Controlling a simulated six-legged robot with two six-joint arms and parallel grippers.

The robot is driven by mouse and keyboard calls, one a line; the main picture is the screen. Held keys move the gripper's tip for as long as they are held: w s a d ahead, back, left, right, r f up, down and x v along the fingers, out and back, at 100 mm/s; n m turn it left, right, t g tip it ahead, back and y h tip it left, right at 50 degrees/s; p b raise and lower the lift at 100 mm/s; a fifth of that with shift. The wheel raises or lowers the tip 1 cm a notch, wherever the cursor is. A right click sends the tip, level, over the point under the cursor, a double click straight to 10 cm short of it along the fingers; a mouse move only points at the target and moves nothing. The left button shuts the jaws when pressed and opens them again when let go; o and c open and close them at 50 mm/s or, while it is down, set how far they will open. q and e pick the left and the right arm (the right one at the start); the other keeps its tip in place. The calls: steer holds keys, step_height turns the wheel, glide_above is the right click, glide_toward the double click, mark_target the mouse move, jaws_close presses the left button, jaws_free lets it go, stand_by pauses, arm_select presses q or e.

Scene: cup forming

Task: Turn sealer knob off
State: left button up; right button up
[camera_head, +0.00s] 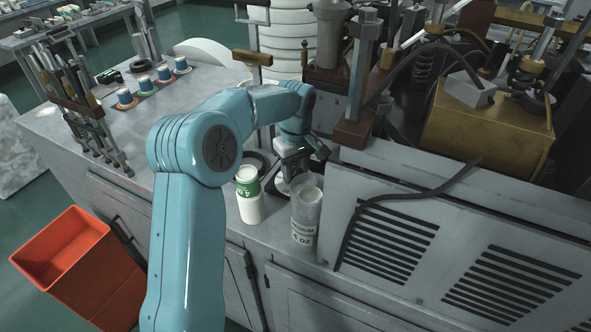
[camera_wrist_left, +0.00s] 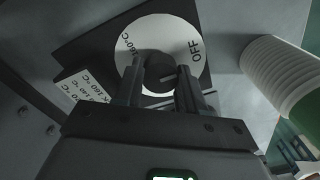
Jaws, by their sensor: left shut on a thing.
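The sealer knob (camera_wrist_left: 160,70) is a small dark round knob at the centre of a white dial (camera_wrist_left: 182,35) in the left wrist view. The dial is printed "160°C" at its left and "OFF" at its right. My left gripper (camera_wrist_left: 163,82) has one finger on each side of the knob and is shut on it. The fingers hide part of the knob and the dial's lower edge, and I cannot tell which mark the knob points to. In the head view my left gripper (camera_head: 292,165) reaches down behind two cup stacks, and the knob is hidden there. My right gripper is not in view.
A white cup stack with a green label (camera_head: 249,195) and a clear stack marked "MEDIUM" (camera_head: 306,217) stand close in front of the gripper. A vented grey housing (camera_head: 450,230) is at right. An orange bin (camera_head: 75,265) is at lower left.

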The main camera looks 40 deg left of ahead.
mark_target(295, 171)
arm_select(q)
steer(key=shift+r, duration=0.1)
steer(key=o, duration=1.1)
steer(key=shift+c, duration=0.2)
step_height(295, 171, up, 16)
steer(key=p, duration=0.2)
steer(key=shift+r, duration=0.1)
